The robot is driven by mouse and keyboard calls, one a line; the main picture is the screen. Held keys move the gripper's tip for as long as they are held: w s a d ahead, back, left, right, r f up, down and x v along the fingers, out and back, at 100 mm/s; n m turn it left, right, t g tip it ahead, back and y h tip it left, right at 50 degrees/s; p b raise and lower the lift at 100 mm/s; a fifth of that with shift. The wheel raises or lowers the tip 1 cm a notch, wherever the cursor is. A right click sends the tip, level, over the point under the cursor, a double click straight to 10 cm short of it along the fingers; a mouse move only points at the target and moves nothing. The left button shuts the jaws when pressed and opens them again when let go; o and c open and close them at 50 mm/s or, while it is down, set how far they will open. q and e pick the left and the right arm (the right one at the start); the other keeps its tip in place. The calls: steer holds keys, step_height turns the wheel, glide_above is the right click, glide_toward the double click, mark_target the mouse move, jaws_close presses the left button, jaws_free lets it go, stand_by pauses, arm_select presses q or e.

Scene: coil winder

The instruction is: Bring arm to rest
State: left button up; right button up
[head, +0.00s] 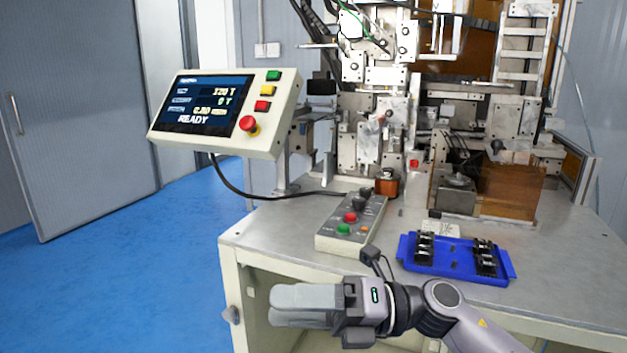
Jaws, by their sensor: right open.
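My right gripper (282,305) is in front of the table's front edge in the head view, low in the picture, with its grey fingers pointing left. It is open and I see nothing between the fingers. My right arm (445,305) comes in from the lower right and passes in front of the table front. My left gripper is not in view.
The coil winder (375,130) stands on the metal table (285,225). A control box with buttons (350,222) and a blue tray (455,268) of black parts lie near the front edge. A screen panel (215,105) reads READY. Blue floor (150,270) is clear at left.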

steer(key=w+d+f+m+t+h+p, duration=0.1)
steer(key=d+f+m+t+h, duration=0.35)
steer(key=m, duration=0.55)
steer(key=d+f+m+t+h, duration=0.1)
steer(key=d+f+m+t, duration=0.3)
steer(key=m+t, duration=0.45)
steer(key=w+d+f+m+t+h+p, duration=0.1)
steer(key=d+f+m+t+h, duration=0.2)
steer(key=f+m+t, duration=0.5)
steer(key=s+d+f+m+g+h, duration=0.4)
steer(key=s+d+f+m, duration=0.1)
steer(key=s+f+m, duration=0.2)
steer(key=s+d+f+m+g+h, duration=0.4)
steer(key=s+d+f+m+g, duration=0.1)
steer(key=s+f, duration=0.4)
steer(key=shift+s+d+f+m+p, duration=0.35)
steer(key=shift+d+f+m, duration=0.25)
steer(key=shift+m, duration=0.25)
